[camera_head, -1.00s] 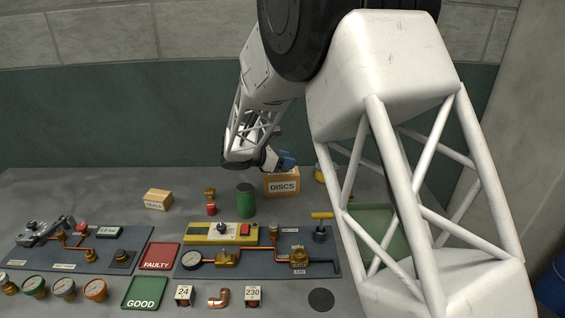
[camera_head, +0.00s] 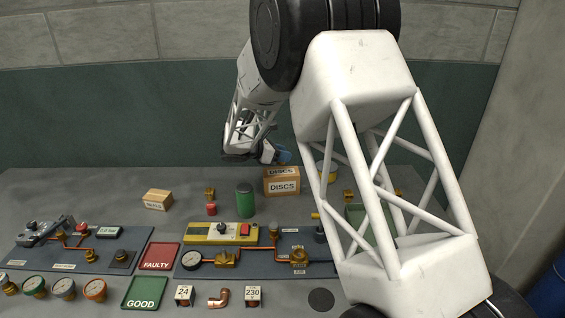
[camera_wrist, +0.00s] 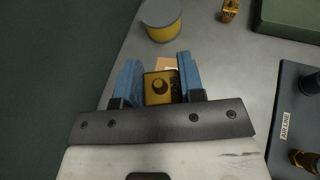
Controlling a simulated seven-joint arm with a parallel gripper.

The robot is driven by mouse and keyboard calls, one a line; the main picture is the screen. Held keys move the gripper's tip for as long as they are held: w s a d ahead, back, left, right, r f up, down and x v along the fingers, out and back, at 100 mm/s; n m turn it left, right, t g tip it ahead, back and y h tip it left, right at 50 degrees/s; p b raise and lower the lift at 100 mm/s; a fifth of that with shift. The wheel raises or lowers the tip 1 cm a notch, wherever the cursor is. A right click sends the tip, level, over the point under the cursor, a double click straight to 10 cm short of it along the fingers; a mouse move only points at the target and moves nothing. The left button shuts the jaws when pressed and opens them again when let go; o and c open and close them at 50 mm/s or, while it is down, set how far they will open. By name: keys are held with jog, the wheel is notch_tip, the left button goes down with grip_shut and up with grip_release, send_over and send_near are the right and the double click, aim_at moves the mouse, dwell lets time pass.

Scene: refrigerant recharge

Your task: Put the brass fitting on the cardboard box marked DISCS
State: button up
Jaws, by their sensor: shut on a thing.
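In the wrist view, the brass fitting (camera_wrist: 161,87), a squarish block with a dark round opening, is between the two blue fingers of my gripper (camera_wrist: 160,72), which is shut on it. In the head view my gripper (camera_head: 279,154) is just behind and above the cardboard box marked DISCS (camera_head: 282,188), near its top. The fitting is not distinguishable there. A small patch of cardboard (camera_wrist: 167,63) shows just past the fitting in the wrist view. I cannot tell whether the fitting touches the box.
A green cylinder (camera_head: 245,201) stands left of the box, with a smaller cardboard box (camera_head: 158,199) further left. A yellow tin with a grey lid (camera_wrist: 161,19) stands right of the box. Fitted boards, gauges and FAULTY (camera_head: 159,256) and GOOD (camera_head: 144,292) trays fill the front.

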aim_at(283, 171)
jog(key=shift+f, duration=1.65)
jog(key=shift+f, duration=0.1)
jog(key=o, duration=1)
jog(key=v, duration=1.2)
